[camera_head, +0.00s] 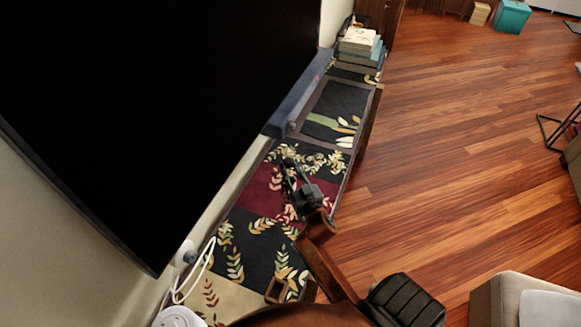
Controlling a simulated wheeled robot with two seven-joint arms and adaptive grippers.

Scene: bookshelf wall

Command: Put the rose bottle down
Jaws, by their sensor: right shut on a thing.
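My right gripper (290,174) is dark and reaches from the bottom over a long, narrow cabinet top (253,235) covered with a floral patchwork pattern. It is above the dark red patch, close to the wall side. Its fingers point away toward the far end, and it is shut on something. The rose bottle cannot be made out clearly, as the held thing is small and blends with the dark pattern. I cannot tell whether it touches the surface. My left gripper is not in view.
A large black television (160,100) hangs over the left side, with a dark soundbar (297,95) below it. Stacked books (359,48) stand at the far end. A white cable (196,277) lies at the near left. The patterned top around the gripper looks mostly clear. Wooden floor (450,120) lies right.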

